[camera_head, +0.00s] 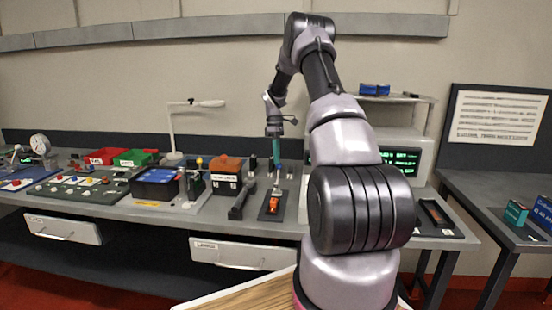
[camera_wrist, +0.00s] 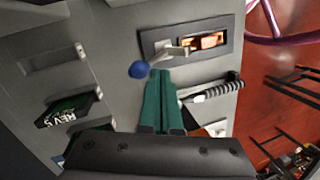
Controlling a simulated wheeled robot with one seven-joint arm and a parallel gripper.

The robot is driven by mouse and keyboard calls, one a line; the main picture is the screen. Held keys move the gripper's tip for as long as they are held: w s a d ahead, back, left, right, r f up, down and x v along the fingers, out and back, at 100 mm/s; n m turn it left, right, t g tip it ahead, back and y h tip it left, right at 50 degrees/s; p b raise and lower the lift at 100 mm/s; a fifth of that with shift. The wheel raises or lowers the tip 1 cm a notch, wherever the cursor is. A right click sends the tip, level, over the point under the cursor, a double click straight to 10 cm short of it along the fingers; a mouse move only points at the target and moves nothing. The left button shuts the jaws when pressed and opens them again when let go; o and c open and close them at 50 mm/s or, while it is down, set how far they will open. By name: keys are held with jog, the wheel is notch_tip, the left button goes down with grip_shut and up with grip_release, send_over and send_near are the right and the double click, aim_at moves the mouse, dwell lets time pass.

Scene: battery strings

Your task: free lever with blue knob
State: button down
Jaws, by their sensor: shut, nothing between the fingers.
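In the wrist view a round blue knob (camera_wrist: 139,69) sits at the end of a short pale metal lever (camera_wrist: 174,49). The lever is on a dark plate (camera_wrist: 228,24) that has a lit orange window (camera_wrist: 211,40). My gripper (camera_wrist: 160,72) has teal fingers pressed together, pointing down at the bench with nothing between them. The fingertips are just right of the knob, below the lever; I cannot tell whether they touch it. In the head view my gripper (camera_head: 276,165) hangs over the plate (camera_head: 267,214), and the knob cannot be made out.
A black-handled tool (camera_wrist: 210,90) lies right of my fingers in the wrist view. In the head view an orange-brown box (camera_head: 226,167) and a dark blue battery-like box (camera_head: 155,184) stand left of my gripper. A display unit (camera_head: 400,160) stands to the right.

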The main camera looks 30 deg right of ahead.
jog(key=shift+w+d+f, duration=0.25)
jog(key=shift+w+d, duration=0.2)
jog(key=shift+w, duration=0.2)
jog(key=shift+d, duration=0.15)
